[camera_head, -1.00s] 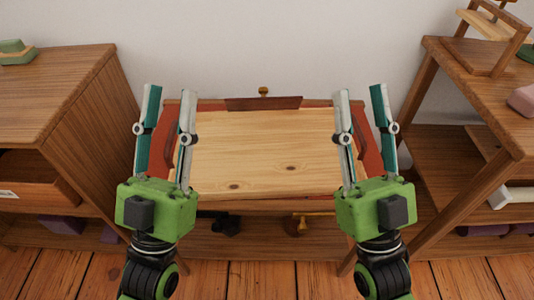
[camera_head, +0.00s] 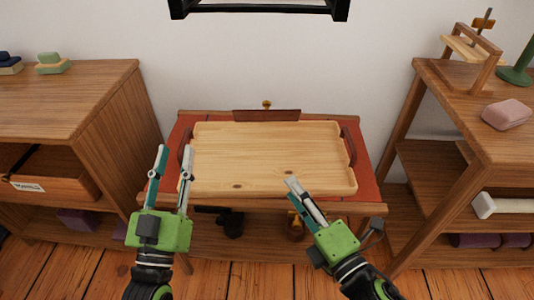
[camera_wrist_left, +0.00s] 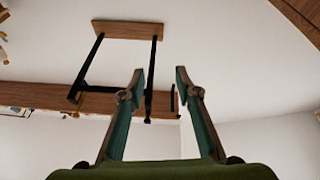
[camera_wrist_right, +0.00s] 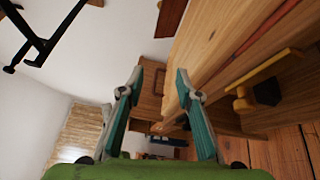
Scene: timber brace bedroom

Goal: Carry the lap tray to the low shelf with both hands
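The lap tray (camera_head: 262,157) is pale wood with a raised rim. It lies flat on a low table with a red top (camera_head: 366,175). Its dark handles are at the left (camera_head: 186,152) and right (camera_head: 349,147) ends. My left gripper (camera_head: 174,160) is open and empty, in front of the tray's left end. My right gripper (camera_head: 292,183) is open, tilted left, and overlaps the tray's front edge in the head view; contact cannot be told. In the right wrist view a pale wooden edge (camera_wrist_right: 215,45) passes beside its right finger. Which shelf is the low shelf is unclear.
A wooden cabinet (camera_head: 80,95) with an open drawer (camera_head: 50,180) stands left. A shelf unit (camera_head: 455,105) stands right, with a pink block (camera_head: 506,115) on top and purple items low down. A black frame (camera_head: 260,8) juts in above. Plank floor lies in front.

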